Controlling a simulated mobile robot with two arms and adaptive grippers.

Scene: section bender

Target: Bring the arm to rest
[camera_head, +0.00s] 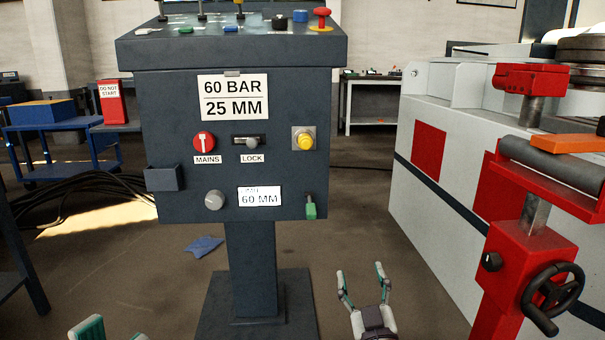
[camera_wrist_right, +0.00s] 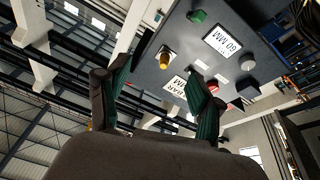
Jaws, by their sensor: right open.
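My right gripper (camera_head: 360,273) is at the bottom centre of the head view, pointing up, with its two fingers apart and nothing between them. It stands in front of and to the right of the control box's post (camera_head: 251,270), below the box. In the right wrist view its teal-padded fingers (camera_wrist_right: 160,80) are apart and empty, with the control box (camera_wrist_right: 235,65) beyond them, seen tilted from below. Only the fingertips of my left gripper (camera_head: 112,333) show at the bottom left edge; they look apart, and the rest is cut off.
The dark control box (camera_head: 170,110) carries a red MAINS switch (camera_head: 204,142), a lock (camera_head: 249,141), a yellow button (camera_head: 303,140) and a grey knob (camera_head: 214,200). The bender, with red parts and a handwheel (camera_head: 553,296), stands at right. A blue cloth (camera_head: 204,246) lies on the floor.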

